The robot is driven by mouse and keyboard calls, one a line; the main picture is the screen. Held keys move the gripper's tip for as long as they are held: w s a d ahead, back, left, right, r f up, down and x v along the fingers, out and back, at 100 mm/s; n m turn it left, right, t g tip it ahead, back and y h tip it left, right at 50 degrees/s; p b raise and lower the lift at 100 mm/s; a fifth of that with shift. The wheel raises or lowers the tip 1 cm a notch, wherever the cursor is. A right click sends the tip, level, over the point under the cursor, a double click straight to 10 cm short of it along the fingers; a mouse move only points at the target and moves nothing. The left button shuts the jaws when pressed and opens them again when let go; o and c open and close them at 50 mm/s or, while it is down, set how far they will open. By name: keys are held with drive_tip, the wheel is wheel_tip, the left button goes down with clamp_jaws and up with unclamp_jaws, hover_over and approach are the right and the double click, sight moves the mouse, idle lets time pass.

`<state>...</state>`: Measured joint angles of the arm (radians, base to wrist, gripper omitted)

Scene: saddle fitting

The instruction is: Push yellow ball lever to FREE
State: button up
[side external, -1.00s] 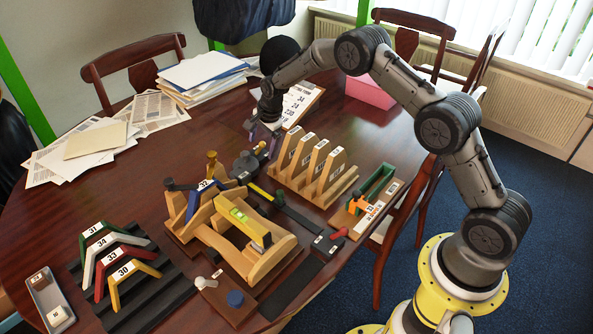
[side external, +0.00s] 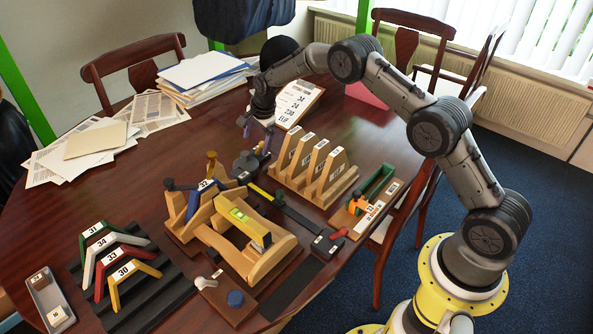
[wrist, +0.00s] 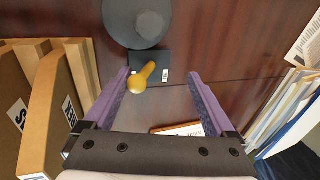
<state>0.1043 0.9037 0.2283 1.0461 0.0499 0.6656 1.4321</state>
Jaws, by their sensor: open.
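The yellow ball lever (wrist: 140,78) shows in the wrist view, standing on a small dark block (wrist: 150,66) with a white label, beside a black round disc (wrist: 137,20). My gripper (wrist: 159,76) is open, with its purple fingers apart and nothing between them in grip. In the wrist view the lever appears between the fingertips, nearer the left one. In the side view my gripper (side external: 256,131) is above the table, just behind the dark disc assembly (side external: 246,163). I cannot make out the lever there for certain, nor any FREE marking.
A wooden rack of numbered boards (side external: 315,168) stands close to the right of my gripper. The wooden saddle frame (side external: 245,225) is in front. A clipboard (side external: 298,103) and paper stack (side external: 203,74) lie behind. Bare table is left of my gripper.

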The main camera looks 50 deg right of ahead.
drive_tip(key=shift+w, duration=1.3)
wheel_tip(320, 180, up, 6)
drive_tip(key=shift+s, duration=0.2)
idle(0.5)
drive_tip(key=shift+r, duration=0.1)
